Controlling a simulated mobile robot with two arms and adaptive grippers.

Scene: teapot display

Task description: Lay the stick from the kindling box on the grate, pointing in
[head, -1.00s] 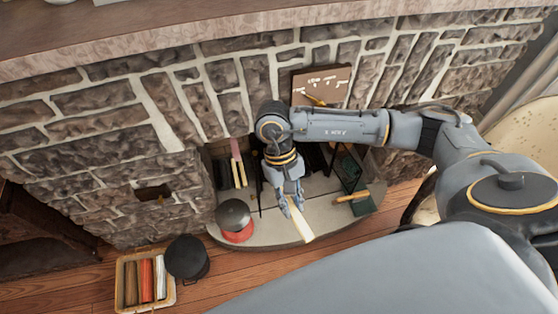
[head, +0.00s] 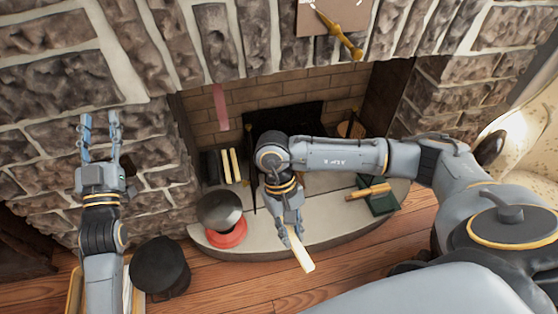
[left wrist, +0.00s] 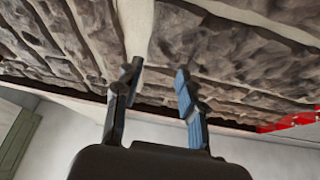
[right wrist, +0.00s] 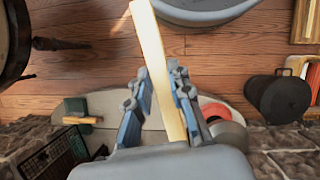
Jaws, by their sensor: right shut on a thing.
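My right gripper (head: 290,238) is shut on a pale wooden stick (head: 302,258) and holds it over the front of the hearth, its free end toward the bottom of the picture. In the right wrist view the stick (right wrist: 152,40) runs lengthwise between the fingers (right wrist: 160,80). My left gripper (head: 100,122) is open and empty in front of the stone wall; it also shows open in the left wrist view (left wrist: 158,85). A dark holder with two pale sticks (head: 230,166) stands at the hearth's left; I cannot tell whether it is the kindling box. My right arm hides much of the firebox, and I cannot make out the grate.
A dark pot on a red base (head: 222,212) stands on the stone hearth (head: 330,222). A green object with a wooden handle (head: 378,200) lies at right. A black bucket (head: 160,268) stands on the floor, beside a basket partly hidden by my left arm.

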